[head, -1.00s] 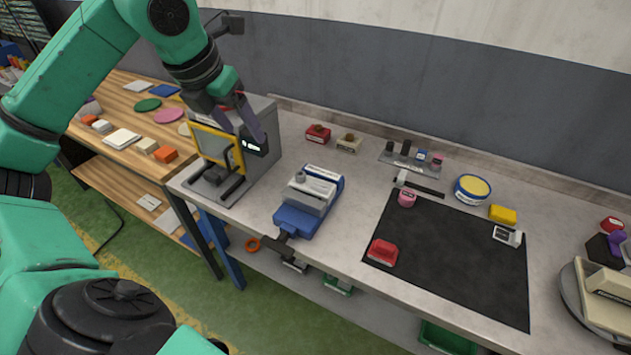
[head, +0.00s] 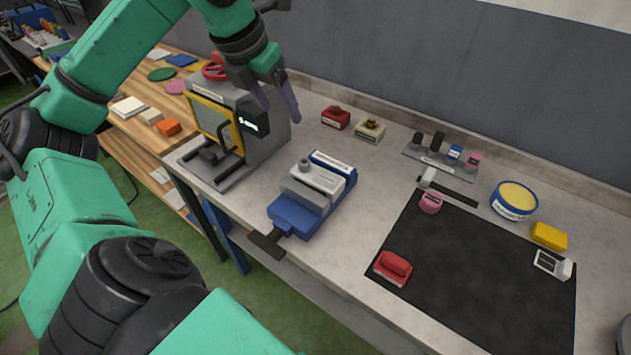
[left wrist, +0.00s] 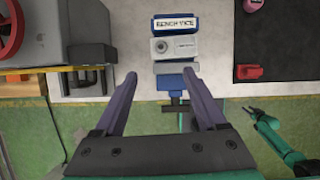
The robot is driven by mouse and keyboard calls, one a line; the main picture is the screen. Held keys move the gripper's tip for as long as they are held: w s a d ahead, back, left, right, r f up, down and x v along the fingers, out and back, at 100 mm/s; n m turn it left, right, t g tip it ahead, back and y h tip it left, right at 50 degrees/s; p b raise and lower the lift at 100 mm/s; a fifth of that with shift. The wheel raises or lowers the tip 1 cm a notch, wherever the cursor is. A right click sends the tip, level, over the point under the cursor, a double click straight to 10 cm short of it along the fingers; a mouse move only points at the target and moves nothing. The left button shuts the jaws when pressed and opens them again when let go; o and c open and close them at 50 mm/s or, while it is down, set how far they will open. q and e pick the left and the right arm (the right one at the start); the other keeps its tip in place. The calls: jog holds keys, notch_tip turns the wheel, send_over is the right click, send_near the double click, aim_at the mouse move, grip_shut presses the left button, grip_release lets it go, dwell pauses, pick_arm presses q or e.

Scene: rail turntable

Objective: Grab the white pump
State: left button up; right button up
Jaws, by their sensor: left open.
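I cannot pick out a white pump for certain in either current view. My left gripper (head: 280,108) is open and empty, high beside the grey machine with the yellow-framed window. In the left wrist view its two purple fingers (left wrist: 160,78) are spread apart, with the blue and grey bench vice (left wrist: 175,47) beyond and between them. The vice also shows in the head view (head: 312,190), to the right of the gripper. A teal arm with a small dark end, seemingly my right gripper (left wrist: 250,113), shows at the lower right of the wrist view; its jaws are too small to read.
The grey machine (head: 262,160) stands at the bench's left end. A black mat (head: 470,275) holds a red stamp-like block (head: 393,267) and a white-and-dark item (head: 553,264). A blue-and-yellow tin (head: 514,201) and yellow block (head: 549,236) stand behind. Bare bench lies between vice and mat.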

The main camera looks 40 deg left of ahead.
pick_arm(q)
jog(key=s+b+x, duration=0.1)
jog(key=b+x, duration=0.1)
jog(key=x, duration=0.2)
jog(key=b, duration=0.2)
send_near(305, 161)
jog(key=p+x, duration=0.1)
jog(key=x, duration=0.7)
jog(key=shift+s, duration=0.1)
jog(key=shift+s+r, duration=0.1)
grip_shut()
pick_arm(e)
jog(key=f, duration=0.2)
jog(key=w+f, duration=0.1)
jog(key=f, duration=0.1)
jog(key=shift+f, duration=0.3)
pick_arm(q)
jog(key=shift+r, duration=0.1)
pick_arm(e)
jog(key=shift+w, duration=0.1)
